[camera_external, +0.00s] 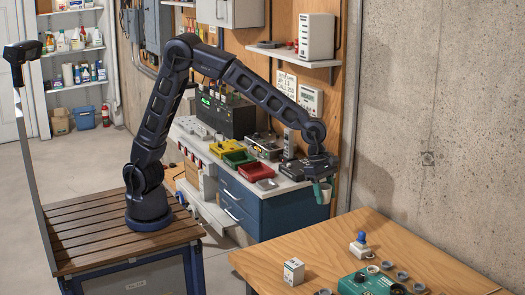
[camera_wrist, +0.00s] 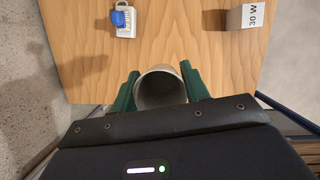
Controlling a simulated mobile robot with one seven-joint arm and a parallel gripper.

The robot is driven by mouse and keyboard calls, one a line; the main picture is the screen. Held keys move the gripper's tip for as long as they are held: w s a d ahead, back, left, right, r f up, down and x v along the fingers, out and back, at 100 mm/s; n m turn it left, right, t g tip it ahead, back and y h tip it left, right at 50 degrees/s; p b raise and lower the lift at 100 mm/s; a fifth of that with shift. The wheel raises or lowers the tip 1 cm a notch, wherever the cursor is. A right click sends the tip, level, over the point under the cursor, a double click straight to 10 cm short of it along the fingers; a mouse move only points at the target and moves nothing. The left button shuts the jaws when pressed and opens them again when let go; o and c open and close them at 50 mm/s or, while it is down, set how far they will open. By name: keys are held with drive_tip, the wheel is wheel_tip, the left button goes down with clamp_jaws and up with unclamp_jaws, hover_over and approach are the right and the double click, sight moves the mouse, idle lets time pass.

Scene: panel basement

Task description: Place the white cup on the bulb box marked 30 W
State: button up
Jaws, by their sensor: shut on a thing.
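My gripper (camera_wrist: 160,90) has green fingers and is shut on the white cup (camera_wrist: 161,72), one finger on each side of it. In the external view my gripper (camera_external: 322,190) hangs beyond the far left edge of the wooden table, with the cup (camera_external: 326,191) partly hidden behind a finger. The bulb box marked 30 W (camera_wrist: 247,17) stands at the top right of the wrist view, partly cut off by the frame. In the external view the white box (camera_external: 294,271) stands near the table's front left; its marking is too small to read there.
A white device with a blue knob (camera_external: 360,246) stands toward the table's back; it also shows in the wrist view (camera_wrist: 123,20). A green device (camera_external: 370,282) and several small round grey parts (camera_external: 402,276) lie front right. The table's (camera_external: 330,240) middle is bare. A concrete wall (camera_external: 440,120) stands behind.

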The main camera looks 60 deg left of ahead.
drive_tip(key=shift+s+d+r, duration=0.2)
drive_tip(key=shift+s+r, duration=0.05)
drive_tip(key=shift+r, duration=0.1)
wheel_tip(320, 180, up, 8)
drive_tip(key=f+m, duration=0.1)
drive_tip(key=m, duration=0.1)
hover_over(298, 266)
drive_tip(key=a, duration=0.1)
drive_tip(key=shift+g, duration=0.3)
wheel_tip(298, 266, down, 19)
drive_tip(key=shift+a+f, duration=0.15)
drive_tip(key=shift+f, duration=0.15)
drive_tip(key=o, duration=1)
drive_tip(key=shift+c, duration=0.2)
